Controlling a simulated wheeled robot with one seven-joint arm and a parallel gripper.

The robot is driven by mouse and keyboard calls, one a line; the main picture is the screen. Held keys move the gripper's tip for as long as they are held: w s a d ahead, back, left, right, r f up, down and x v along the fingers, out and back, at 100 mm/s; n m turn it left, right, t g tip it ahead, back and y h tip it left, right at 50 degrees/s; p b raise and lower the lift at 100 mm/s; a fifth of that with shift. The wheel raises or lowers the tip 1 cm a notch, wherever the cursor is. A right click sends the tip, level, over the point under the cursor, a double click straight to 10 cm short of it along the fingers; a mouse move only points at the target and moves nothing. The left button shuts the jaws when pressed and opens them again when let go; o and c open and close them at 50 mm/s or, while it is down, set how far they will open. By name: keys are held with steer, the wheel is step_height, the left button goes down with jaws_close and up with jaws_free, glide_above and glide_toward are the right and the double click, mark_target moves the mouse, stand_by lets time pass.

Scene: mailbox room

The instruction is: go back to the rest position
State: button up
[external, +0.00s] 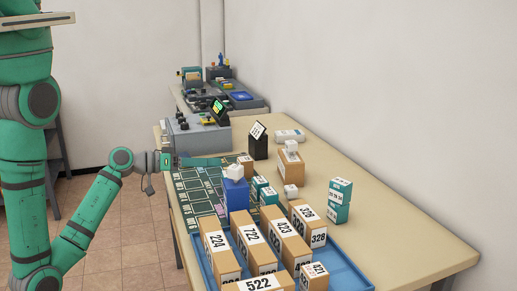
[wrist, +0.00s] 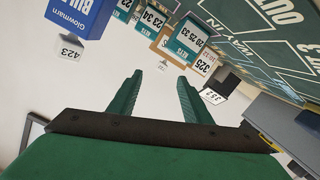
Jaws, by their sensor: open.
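My gripper (external: 216,162) reaches in from the left over the far left part of the table, roughly level, above the dark green sorting mat (external: 188,185). In the wrist view my gripper (wrist: 160,77) has its two green fingers apart, with nothing between them. The wrist picture is tilted, with boxes and the mat along its upper edge. My arm comes from the left side of the table, bent at the elbow. No rest position is marked in view.
A blue tray (external: 344,266) of numbered brown boxes stands at the near end. Teal boxes (external: 340,191) stand at right. A grey machine (external: 198,137) stands just beyond my gripper. Floor at left is open.

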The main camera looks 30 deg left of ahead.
steer(key=a+f+n+t+y, duration=0.1)
steer(key=a, duration=0.1)
steer(key=s+a+f+n+t+y, duration=0.1)
steer(key=a+f+n+y, duration=0.1)
steer(key=a, duration=0.1)
steer(key=a+f+n+t+y, duration=0.1)
steer(key=a+f+y, duration=0.1)
steer(key=a, duration=0.1)
steer(key=shift+s+f+n, duration=0.2)
steer(key=shift+s+n, duration=0.1)
steer(key=shift+s, duration=0.1)
steer(key=s+a+f+n+t+y, duration=0.1)
steer(key=s+a+f+n+y, duration=0.15)
steer(key=s+a+y, duration=0.45)
steer(key=s+a+m, duration=0.1)
steer(key=s+a, duration=0.1)
steer(key=s, duration=0.5)
steer(key=s+a+f+m, duration=0.1)
steer(key=s+a, duration=0.2)
steer(key=s, duration=0.5)
steer(key=shift+f+m, duration=0.25)
steer(key=shift+m, duration=0.1)
